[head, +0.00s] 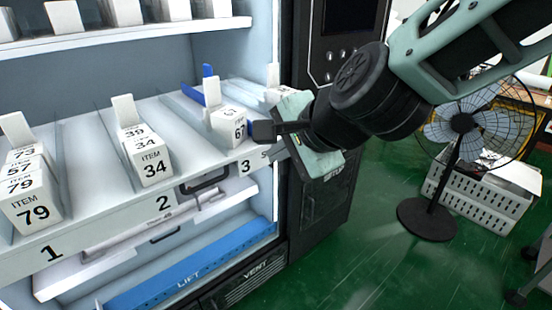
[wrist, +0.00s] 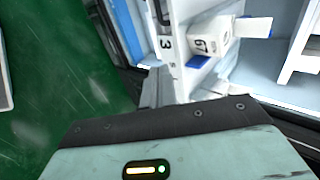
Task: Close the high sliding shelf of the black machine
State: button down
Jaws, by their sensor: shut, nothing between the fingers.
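The black machine (head: 325,210) has a lit white interior. A white sliding shelf (head: 108,222) with lanes marked 1, 2 and 3 juts forward and carries white numbered item boxes. Its front edge also shows in the wrist view (wrist: 167,58). Another white shelf (head: 120,39) sits above it, cut off by the picture top. My gripper (head: 264,131) is shut and empty at the right end of the numbered shelf, by the box marked 67 (head: 231,127). In the wrist view my fingers (wrist: 153,88) are close to the shelf front; I cannot tell whether they touch it.
A fan (head: 463,125) and a white crate (head: 480,190) stand on the right. The green floor (head: 370,260) between them and the machine is clear.

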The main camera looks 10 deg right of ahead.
aim_at(240, 159)
jog(key=shift+w+a+f+b, duration=0.25)
jog(key=shift+w+a+f, duration=0.6)
jog(key=shift+w, duration=0.5)
jog(key=shift+w+a+f+b, duration=0.2)
jog(key=shift+w+a+f, duration=0.65)
jog(key=shift+w, duration=0.5)
jog(key=shift+w+a+f+b, duration=0.25)
jog(key=shift+w+a+f, duration=0.6)
jog(key=shift+w, duration=0.5)
